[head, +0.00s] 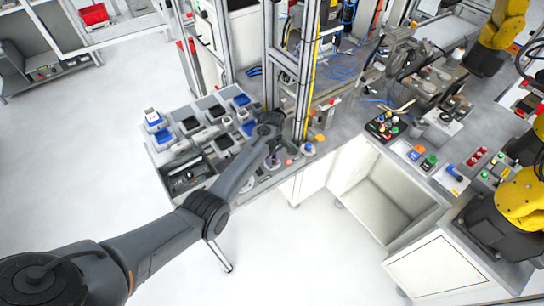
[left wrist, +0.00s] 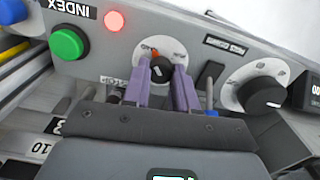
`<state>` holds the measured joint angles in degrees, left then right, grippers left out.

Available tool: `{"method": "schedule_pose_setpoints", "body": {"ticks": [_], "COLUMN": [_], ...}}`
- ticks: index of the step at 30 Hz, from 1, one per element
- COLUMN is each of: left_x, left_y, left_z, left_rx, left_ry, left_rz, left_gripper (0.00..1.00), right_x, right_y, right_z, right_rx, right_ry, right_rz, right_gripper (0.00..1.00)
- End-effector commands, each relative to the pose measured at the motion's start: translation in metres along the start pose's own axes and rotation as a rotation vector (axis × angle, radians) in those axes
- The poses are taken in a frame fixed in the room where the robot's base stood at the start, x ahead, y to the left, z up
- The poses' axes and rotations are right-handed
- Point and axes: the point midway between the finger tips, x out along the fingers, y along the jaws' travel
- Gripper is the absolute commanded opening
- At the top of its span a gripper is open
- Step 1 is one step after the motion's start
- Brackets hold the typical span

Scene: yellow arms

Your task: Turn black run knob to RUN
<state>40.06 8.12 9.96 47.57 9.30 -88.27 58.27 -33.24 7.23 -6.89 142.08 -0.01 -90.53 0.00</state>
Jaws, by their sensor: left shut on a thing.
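A black knob (left wrist: 160,68) sits on a round white dial (left wrist: 178,48) on a grey panel in the left wrist view. A small orange mark (left wrist: 154,53) shows at the dial beside it. The dial's lettering is too small to read. The two purple fingers of my left gripper (left wrist: 163,80) are shut on this knob, one on each side. In the head view my left gripper (head: 273,158) is at the front edge of the workbench, and the knob is too small to make out there. My right gripper is not in view.
A second, larger black knob (left wrist: 263,94) on a white dial is to the right in the left wrist view. A green button (left wrist: 67,44) and a lit red lamp (left wrist: 113,21) are to the left. In the head view, blue-and-grey bins (head: 222,112) and an upright frame (head: 304,70) stand close behind my gripper.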

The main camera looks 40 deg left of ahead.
Motion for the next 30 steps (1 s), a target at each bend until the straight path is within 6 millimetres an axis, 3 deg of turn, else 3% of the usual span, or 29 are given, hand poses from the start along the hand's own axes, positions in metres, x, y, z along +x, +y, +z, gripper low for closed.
{"method": "schedule_pose_setpoints", "body": {"ticks": [12,30], "left_x": [-0.003,-0.001], "left_y": [0.0,0.002], "left_z": [-0.001,0.0], "left_rx": [0.35,0.922], "left_ry": [-0.001,0.0], "left_rz": [-0.002,0.0], "left_gripper": [0.0,0.0], "right_x": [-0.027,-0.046], "right_y": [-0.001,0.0], "right_z": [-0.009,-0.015], "right_rx": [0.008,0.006], "right_ry": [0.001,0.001], "right_rz": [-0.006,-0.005], "right_gripper": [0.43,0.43]}}
